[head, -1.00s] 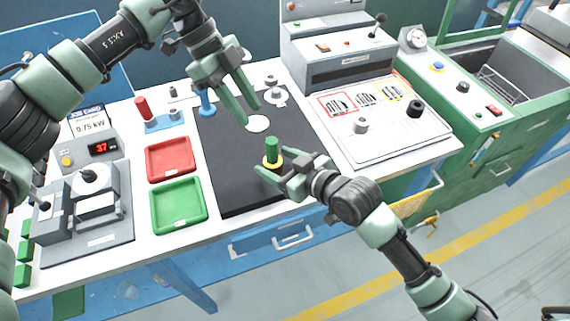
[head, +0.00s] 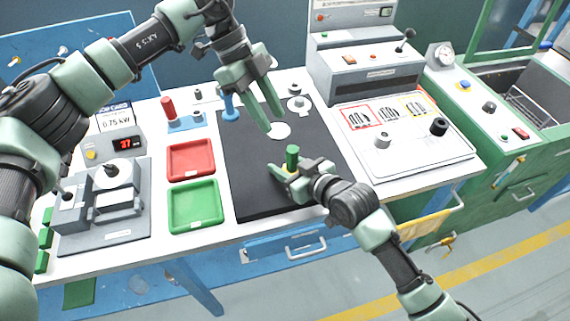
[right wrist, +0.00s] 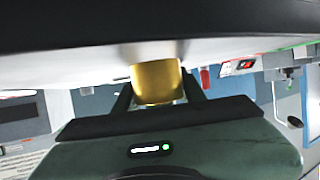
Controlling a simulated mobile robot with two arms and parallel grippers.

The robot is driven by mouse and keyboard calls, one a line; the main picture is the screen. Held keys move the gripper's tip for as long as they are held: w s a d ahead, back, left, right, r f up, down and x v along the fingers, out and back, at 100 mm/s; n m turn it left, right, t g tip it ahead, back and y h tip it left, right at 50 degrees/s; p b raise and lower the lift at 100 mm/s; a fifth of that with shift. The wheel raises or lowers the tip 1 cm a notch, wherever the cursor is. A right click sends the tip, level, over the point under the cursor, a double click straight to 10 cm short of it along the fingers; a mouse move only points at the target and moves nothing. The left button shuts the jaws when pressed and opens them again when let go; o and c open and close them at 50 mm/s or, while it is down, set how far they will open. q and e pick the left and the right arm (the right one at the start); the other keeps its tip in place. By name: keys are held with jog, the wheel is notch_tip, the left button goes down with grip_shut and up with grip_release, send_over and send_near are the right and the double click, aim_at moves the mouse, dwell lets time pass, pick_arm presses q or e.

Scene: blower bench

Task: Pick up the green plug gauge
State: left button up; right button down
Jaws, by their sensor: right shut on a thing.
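The green plug gauge (head: 292,152) stands upright at the black mat's (head: 262,188) right front part, with a green handle on top and a brass lower part. My right gripper (head: 293,170) is shut on it from the front right. The right wrist view shows the brass part (right wrist: 157,82) between the dark fingers. Its lower end is hidden, so I cannot tell whether it touches the mat. My left gripper (head: 275,119) is open and empty above the back of the mat, near a white disc (head: 279,131).
A red tray (head: 171,162) and a green tray (head: 173,214) lie left of the mat. A red-handled piece (head: 167,107) stands on a blue block behind. A blue piece (head: 230,108) stands by the mat's back left. A white board (head: 410,165) with small parts lies right.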

pick_arm(q)
jog(key=shift+o, duration=1.4)
jog(key=m+t+y, duration=0.3)
jog(key=t+y, duration=0.5)
jog(key=y, duration=0.4)
send_near(296, 151)
jog(key=shift+t, duration=0.3)
jog(key=x, duration=0.4)
jog(key=s+x, duration=0.1)
jog(key=shift+a+f, duration=0.4)
jog(key=shift+f, duration=0.15)
jog(key=shift+w+x, duration=0.2)
jog(key=shift+x, duration=1.3)
jog(key=shift+w+x, duration=0.2)
jog(key=shift+x, duration=1.25)
jog(key=shift+d+r, duration=0.2)
grip_shut()
